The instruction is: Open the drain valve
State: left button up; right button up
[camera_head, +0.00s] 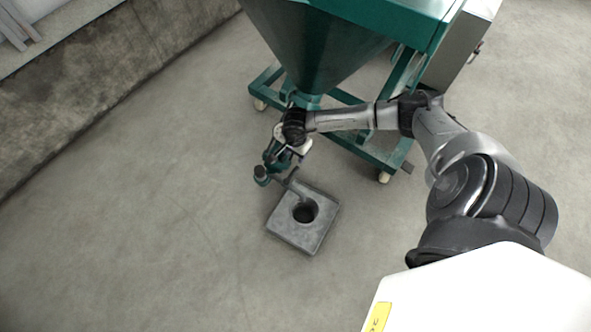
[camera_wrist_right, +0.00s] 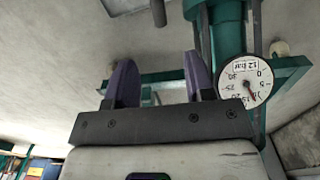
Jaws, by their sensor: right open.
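The green machine (camera_head: 335,45) has a funnel-shaped hopper with green pipework (camera_head: 270,158) below it. A grey outlet spout (camera_head: 299,188) leads from the pipework over a square grey block with a round dark hole (camera_head: 290,232). My right gripper (camera_head: 293,148) is at the pipework below the hopper and partly covers it. In the right wrist view my right gripper (camera_wrist_right: 160,78) has its two purple fingers apart with nothing between them. A green pipe (camera_wrist_right: 228,38) and a round white pressure gauge (camera_wrist_right: 241,86) stand just right of the fingers. I cannot make out the drain valve's handle. My left gripper is out of view.
The green wheeled frame (camera_head: 360,148) stands under the hopper, with a grey cabinet (camera_head: 457,58) at its right. A low concrete wall (camera_head: 100,85) runs along the upper left. The floor (camera_head: 150,230) left of the block is clear.

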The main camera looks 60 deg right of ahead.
aim_at(296, 170)
notch_tip(296, 170, down, 9)
jog(key=b, duration=0.4)
jog(key=shift+a+f+b, duration=0.1)
jog(key=shift+f+b, duration=0.05)
jog(key=shift+b, duration=0.25)
jog(key=shift+f+b, duration=0.45)
jog(key=shift+f, duration=0.4)
jog(key=shift+c, duration=0.3)
jog(key=c, duration=0.6)
grip_shut()
